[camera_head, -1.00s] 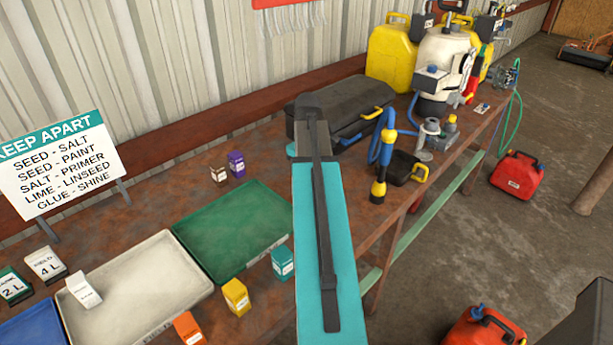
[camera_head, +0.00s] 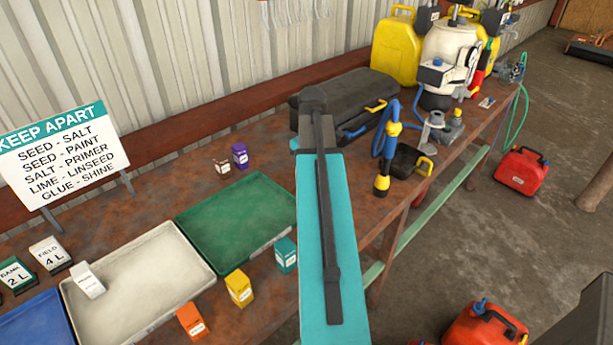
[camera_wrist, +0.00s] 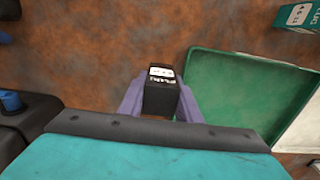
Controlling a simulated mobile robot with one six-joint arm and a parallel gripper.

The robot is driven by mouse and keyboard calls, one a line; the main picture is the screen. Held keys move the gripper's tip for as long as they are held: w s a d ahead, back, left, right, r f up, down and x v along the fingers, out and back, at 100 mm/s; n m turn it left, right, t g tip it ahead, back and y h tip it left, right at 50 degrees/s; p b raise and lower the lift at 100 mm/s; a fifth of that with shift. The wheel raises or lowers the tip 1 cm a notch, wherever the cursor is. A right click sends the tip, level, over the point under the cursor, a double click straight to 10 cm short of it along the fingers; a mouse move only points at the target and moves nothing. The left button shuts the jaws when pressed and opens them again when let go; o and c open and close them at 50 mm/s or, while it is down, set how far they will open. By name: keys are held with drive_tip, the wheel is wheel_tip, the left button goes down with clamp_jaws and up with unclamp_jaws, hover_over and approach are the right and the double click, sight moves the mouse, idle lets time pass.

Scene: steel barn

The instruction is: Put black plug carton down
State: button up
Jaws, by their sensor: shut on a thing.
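The black plug carton (camera_wrist: 161,100) is in the wrist view, between the two purple-grey fingers of my gripper (camera_wrist: 161,91). My gripper is shut on it, and a white label shows on its top end. Rusty brown bench top shows around it. The green tray (camera_wrist: 215,120) lies just right of the gripper in that view. In the head view, my teal arm hides the gripper and the carton. The green tray (camera_head: 237,222) shows left of my arm there. I cannot tell whether the carton touches the bench.
A teal carton (camera_head: 286,255), a yellow carton (camera_head: 239,288) and an orange carton (camera_head: 192,320) stand along the front of the bench. A cream tray (camera_head: 150,290) holds a white carton (camera_head: 88,281). A black case (camera_head: 350,100) and blue-yellow tool (camera_head: 386,150) are beyond my arm.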

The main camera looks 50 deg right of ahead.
drive_tip(key=w+a+n, duration=0.3)
drive_tip(key=w+a, duration=1.2)
drive_tip(key=a, duration=0.5)
drive_tip(key=w+a+n, duration=0.1)
drive_tip(key=w+a, duration=0.2)
drive_tip(key=a, duration=0.8)
drive_tip(key=w+a+n, duration=0.2)
drive_tip(key=w+a, duration=0.1)
drive_tip(key=a, duration=0.9)
drive_tip(key=shift+a+n, duration=0.3)
drive_tip(key=shift+s, duration=0.15)
